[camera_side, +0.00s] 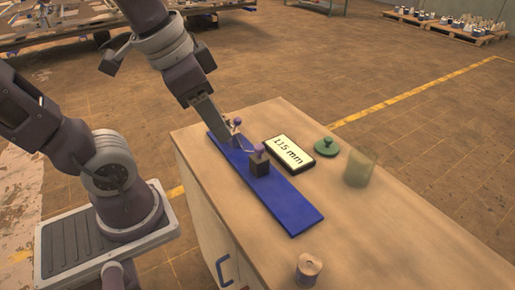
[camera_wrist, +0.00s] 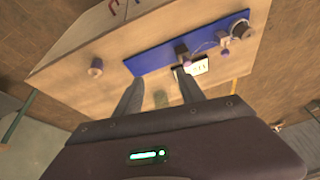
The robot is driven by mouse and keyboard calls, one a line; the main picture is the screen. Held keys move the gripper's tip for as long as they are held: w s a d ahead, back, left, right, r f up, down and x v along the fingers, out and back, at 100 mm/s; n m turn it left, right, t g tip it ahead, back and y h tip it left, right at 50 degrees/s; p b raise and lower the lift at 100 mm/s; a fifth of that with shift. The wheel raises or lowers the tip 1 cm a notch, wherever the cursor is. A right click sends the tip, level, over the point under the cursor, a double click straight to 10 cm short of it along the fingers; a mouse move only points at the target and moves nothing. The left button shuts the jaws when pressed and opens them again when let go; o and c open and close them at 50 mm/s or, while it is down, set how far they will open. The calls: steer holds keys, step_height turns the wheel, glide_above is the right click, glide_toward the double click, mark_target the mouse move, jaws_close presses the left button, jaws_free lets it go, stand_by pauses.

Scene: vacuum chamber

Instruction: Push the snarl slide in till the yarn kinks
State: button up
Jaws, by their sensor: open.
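A long blue board (camera_side: 290,207) lies on the wooden cabinet top. A dark block with a purple knob (camera_side: 260,163) stands on it near mid-length; the block also shows in the wrist view (camera_wrist: 182,50). A smaller fitting with a purple knob (camera_side: 237,125) sits at the board's far end. A thin pale strand, seemingly the yarn (camera_side: 245,144), runs between the two. I cannot tell for sure which piece is the snarl slide. My gripper (camera_wrist: 157,78) is open and empty, its fingers apart. In the side view it is beside the far fitting; contact is unclear.
A display (camera_side: 289,154) reading in mm lies beside the board. A green knobbed disc (camera_side: 326,147) and a translucent greenish cup (camera_side: 359,169) stand to its right. A spool (camera_side: 308,269) stands near the front edge. The cabinet top (camera_side: 390,235) is clear at the right.

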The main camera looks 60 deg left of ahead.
steer(key=w+a+f+m+g, duration=0.3)
steer(key=w+m, duration=0.1)
steer(key=w, duration=0.4)
steer(key=m+g, duration=0.1)
steer(key=m, duration=0.1)
glide_toward(260, 146)
steer(key=shift+s+d+f, duration=0.15)
steer(key=shift+s+d, duration=0.05)
steer(key=shift+s, duration=0.05)
steer(key=shift+m+g, duration=0.3)
steer(key=shift+m, duration=0.3)
steer(key=f, duration=0.8)
steer(key=shift+w+a+f, duration=0.15)
steer(key=shift+w+a, duration=0.2)
steer(key=shift+w, duration=0.05)
jaws_close()
